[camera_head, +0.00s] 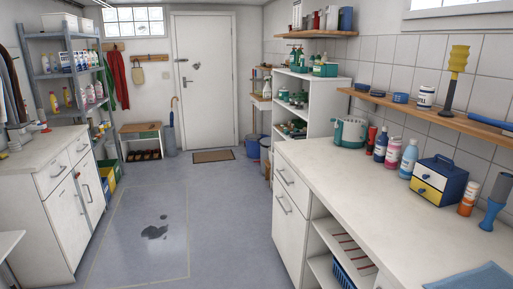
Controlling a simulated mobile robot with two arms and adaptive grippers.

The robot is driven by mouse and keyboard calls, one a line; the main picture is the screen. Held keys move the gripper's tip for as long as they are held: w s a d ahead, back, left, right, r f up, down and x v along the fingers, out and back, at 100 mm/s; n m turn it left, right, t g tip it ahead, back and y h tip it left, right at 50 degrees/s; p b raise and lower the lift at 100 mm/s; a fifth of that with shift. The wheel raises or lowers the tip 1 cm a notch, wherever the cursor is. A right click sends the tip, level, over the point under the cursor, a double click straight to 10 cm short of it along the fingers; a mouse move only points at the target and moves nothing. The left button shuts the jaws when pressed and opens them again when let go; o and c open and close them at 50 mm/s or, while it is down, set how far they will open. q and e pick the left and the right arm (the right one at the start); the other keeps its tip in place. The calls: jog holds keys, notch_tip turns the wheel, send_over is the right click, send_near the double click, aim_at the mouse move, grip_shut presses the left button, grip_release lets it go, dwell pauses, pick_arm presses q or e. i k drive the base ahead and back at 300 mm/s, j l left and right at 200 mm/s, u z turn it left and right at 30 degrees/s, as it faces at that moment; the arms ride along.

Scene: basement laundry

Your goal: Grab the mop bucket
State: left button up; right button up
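No thing shows clearly as a mop bucket. A blue bucket-like container (265,146) stands on the floor at the far end, beside the white open shelf, partly hidden by it. A second dark blue container (252,146) stands just left of it, near the door. Long handles rise by the wall above them, too small to tell apart. A teal and white pail-like container (350,132) sits on the right counter. Neither of my grippers shows in the head view.
A white counter (370,190) runs along the right, with bottles and a small drawer box (440,180) on it. Cabinets (70,205) and a grey shelf rack (66,42) line the left. The floor between is open, with a dark wet patch (154,232). A doormat (213,156) lies by the white door (205,80).

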aim_at(252, 149)
jog(key=i+j+u, duration=0.1)
jog(key=i+u, duration=0.15)
jog(key=i, duration=0.5)
jog(key=i+u, duration=0.15)
jog(key=i, duration=5)
jog(key=i+z, duration=0.15)
jog(key=i, duration=0.3)
jog(key=i+j+z, duration=0.15)
jog(key=i, duration=0.25)
jog(key=i+j+z, duration=0.15)
jog(key=i, duration=0.3)
jog(key=i+j+z, duration=0.15)
jog(key=i, duration=0.25)
